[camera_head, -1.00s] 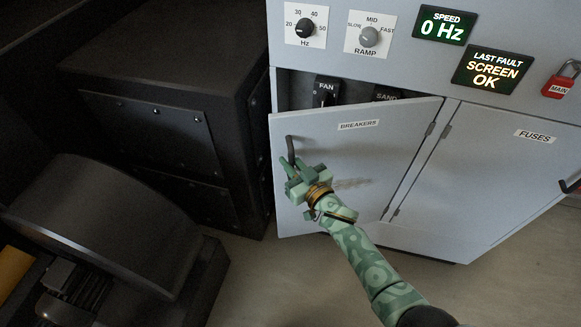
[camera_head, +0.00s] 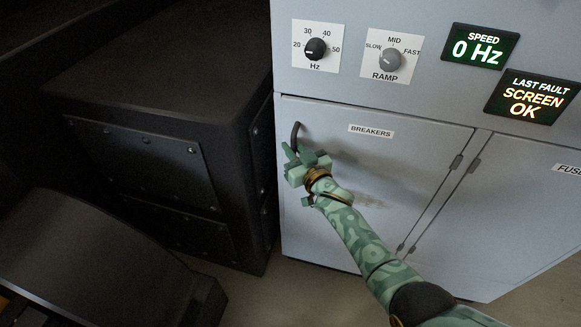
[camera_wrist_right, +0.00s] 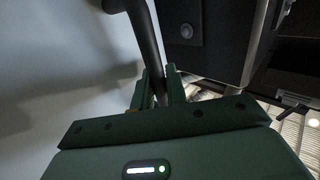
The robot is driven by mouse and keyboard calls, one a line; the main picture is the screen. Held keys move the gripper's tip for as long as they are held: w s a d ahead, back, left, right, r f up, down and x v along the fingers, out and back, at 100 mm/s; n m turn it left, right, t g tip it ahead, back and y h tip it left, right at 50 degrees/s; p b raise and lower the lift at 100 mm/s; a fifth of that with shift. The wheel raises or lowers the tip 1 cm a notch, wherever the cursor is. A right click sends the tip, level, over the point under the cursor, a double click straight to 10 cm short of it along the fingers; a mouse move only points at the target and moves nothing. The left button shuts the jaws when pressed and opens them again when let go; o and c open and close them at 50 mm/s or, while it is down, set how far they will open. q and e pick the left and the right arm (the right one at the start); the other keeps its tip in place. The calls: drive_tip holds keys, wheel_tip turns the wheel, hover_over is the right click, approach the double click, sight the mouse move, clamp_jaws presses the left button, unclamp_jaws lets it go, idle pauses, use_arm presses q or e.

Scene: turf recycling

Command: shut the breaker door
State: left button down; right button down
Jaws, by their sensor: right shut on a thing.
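The breaker door (camera_head: 400,165), a grey panel labelled BREAKERS, lies about flush with the cabinet front in the head view. Its dark bar handle (camera_head: 295,134) is near its left edge, and its hinges are on the right. My right gripper (camera_head: 291,152) is at the lower part of the handle. In the right wrist view the gripper's fingers (camera_wrist_right: 159,88) are shut around the dark handle bar (camera_wrist_right: 146,40). The gripper hides the handle's lower end. My left gripper is not in view.
The grey cabinet carries an Hz knob (camera_head: 316,48), a RAMP knob (camera_head: 391,60) and lit displays (camera_head: 478,47) above the door. The fuses door (camera_head: 520,215) is to the right. A large black machine (camera_head: 150,130) stands close on the left. Some floor (camera_head: 300,300) shows below.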

drive_tip(key=shift+w+d+f+h, duration=0.2)
drive_tip(key=shift+w+f+h, duration=0.1)
drive_tip(key=shift+w, duration=0.2)
drive_tip(key=shift+r, duration=0.25)
drive_tip(key=c, duration=1.5)
unclamp_jaws()
drive_tip(key=shift+d, duration=0.1)
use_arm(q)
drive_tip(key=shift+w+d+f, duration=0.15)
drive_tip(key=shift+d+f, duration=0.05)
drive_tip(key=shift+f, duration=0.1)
use_arm(e)
drive_tip(key=shift+s, duration=0.1)
drive_tip(key=shift+s, duration=0.1)
